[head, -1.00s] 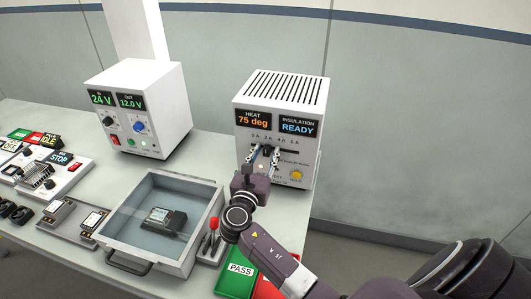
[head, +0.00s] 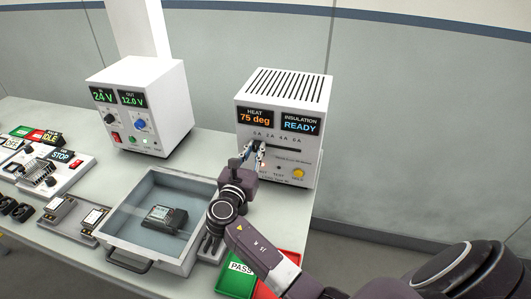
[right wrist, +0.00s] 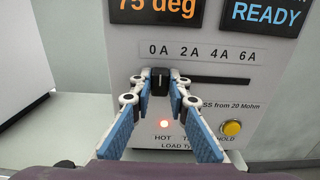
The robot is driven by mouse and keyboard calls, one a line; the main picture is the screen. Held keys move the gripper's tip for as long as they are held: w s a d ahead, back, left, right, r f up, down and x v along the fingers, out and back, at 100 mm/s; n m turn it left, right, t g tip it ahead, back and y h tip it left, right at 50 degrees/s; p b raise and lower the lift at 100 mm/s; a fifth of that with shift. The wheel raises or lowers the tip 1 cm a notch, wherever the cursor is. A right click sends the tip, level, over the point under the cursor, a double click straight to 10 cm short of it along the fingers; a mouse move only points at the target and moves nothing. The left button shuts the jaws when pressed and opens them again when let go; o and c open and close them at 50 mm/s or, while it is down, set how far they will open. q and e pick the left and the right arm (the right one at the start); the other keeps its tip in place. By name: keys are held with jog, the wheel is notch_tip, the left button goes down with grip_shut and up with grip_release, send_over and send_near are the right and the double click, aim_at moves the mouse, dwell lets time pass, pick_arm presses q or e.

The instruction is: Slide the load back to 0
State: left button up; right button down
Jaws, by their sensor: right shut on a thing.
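The white load tester (head: 275,165) stands on the bench, with displays reading HEAT 75 deg and INSULATION READY. Its black slider knob (right wrist: 160,80) sits at the left end of the slot (right wrist: 215,79), below the 0A mark in the right wrist view. My right gripper (right wrist: 161,88) is shut on the knob, with one blue-padded finger on each side. In the head view the right gripper (head: 256,148) is at the tester's front and largely hides the knob. My left gripper is not in view.
A yellow button (right wrist: 231,128) is right of the fingers, and a red light (right wrist: 164,124) glows below the knob. A white power supply (head: 165,105), an open tray (head: 199,190) holding a dark device, and a green PASS bin (head: 236,281) are nearby.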

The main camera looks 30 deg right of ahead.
jog(key=shift+w+a+r, duration=0.1)
jog(key=shift+w+a, duration=0.15)
jog(key=c, duration=2.2)
grip_release()
jog(key=o, duration=0.4)
jog(key=shift+w+a, duration=0.15)
jog(key=shift+c, duration=0.2)
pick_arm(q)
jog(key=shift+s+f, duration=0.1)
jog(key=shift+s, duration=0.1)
pick_arm(e)
jog(key=v, duration=1.2)
